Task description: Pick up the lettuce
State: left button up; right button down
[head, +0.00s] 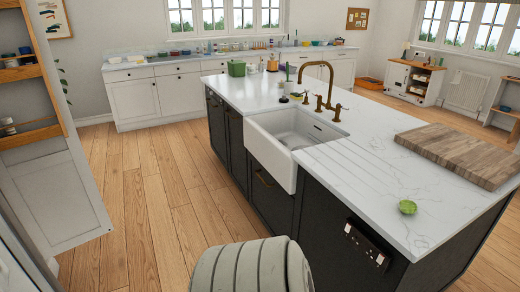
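A small round green thing, which looks like the lettuce (407,207), sits on the white marble top of the kitchen island at the lower right. It lies near the island's front edge, apart from other objects. Neither of my grippers shows in the head view, so their state and what they hold cannot be seen.
A wooden cutting board (466,155) lies behind the lettuce to the right. A white sink (272,162) with a brass tap (318,75) is set into the island. An open door with racks (40,137) stands at the left. Wooden floor (160,215) between is clear.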

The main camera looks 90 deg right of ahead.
aim_at(407, 206)
jog(key=z, duration=3.9)
jog(key=i+l, duration=0.05)
